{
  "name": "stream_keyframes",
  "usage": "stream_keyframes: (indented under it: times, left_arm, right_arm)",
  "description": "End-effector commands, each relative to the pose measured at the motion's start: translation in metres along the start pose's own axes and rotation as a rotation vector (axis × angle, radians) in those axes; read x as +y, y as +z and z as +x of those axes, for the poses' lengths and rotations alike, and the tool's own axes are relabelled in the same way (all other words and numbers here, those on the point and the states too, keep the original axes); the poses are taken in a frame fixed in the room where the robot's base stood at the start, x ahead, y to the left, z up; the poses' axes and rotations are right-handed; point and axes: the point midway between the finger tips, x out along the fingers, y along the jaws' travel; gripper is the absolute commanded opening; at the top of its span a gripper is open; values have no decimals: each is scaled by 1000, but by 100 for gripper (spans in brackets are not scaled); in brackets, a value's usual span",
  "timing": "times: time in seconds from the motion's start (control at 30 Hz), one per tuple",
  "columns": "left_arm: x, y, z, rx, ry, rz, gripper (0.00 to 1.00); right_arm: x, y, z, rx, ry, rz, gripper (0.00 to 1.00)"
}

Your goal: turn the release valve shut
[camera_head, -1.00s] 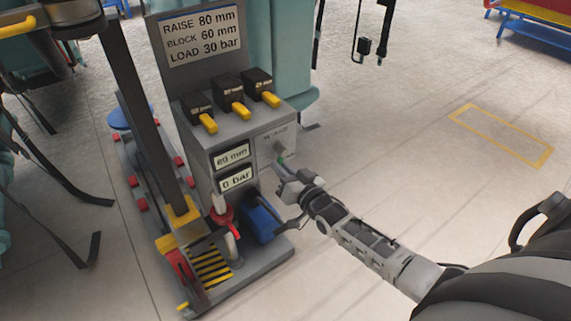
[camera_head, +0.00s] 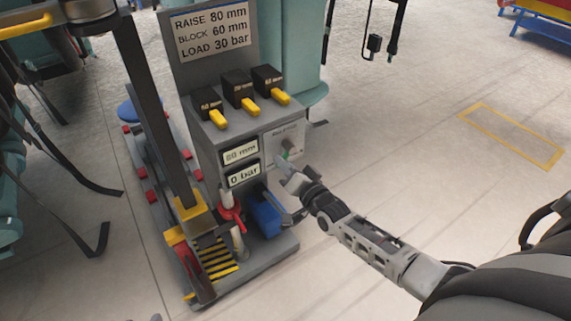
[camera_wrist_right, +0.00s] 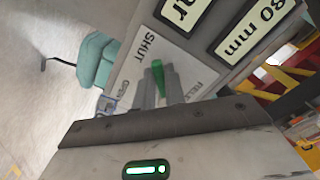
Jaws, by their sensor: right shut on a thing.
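The release valve has a green handle (camera_head: 286,154) on a pale plate on the front of the grey jack console. In the right wrist view, the green handle (camera_wrist_right: 159,78) stands between my right gripper's two grey fingers (camera_wrist_right: 161,86), which are shut on it. The plate (camera_wrist_right: 130,72) carries the words SHUT and OPEN beside the handle; the handle's exact angle against these marks is hard to tell. In the head view my right gripper (camera_head: 288,170) reaches the plate from the lower right and partly covers it. My left gripper is not in view.
The console (camera_head: 215,152) has several yellow-levered switches on top, and displays reading 80 mm (camera_head: 240,152) and 0 bar (camera_head: 243,175). A red lever (camera_head: 231,212) and blue box (camera_head: 265,217) sit below. A tall dark post stands at left.

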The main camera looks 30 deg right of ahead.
Motion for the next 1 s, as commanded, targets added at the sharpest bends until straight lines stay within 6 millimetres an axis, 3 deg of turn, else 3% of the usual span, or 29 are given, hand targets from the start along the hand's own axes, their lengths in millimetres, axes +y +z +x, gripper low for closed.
stream_keyframes:
  times: [0.2,0.23,0.3,0.67,0.87,1.0]
  left_arm:
    - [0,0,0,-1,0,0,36]
    - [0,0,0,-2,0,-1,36]
    - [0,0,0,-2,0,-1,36]
    - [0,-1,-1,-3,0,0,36]
    - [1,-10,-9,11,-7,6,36]
    - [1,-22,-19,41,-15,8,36]
  right_arm:
    - [0,0,0,0,0,4,0]
    - [0,0,0,0,0,4,14]
    - [0,0,0,0,0,4,34]
    - [0,0,-4,-1,1,1,34]
    - [-1,-1,-35,-3,3,1,34]
    - [0,0,-70,-4,4,1,34]
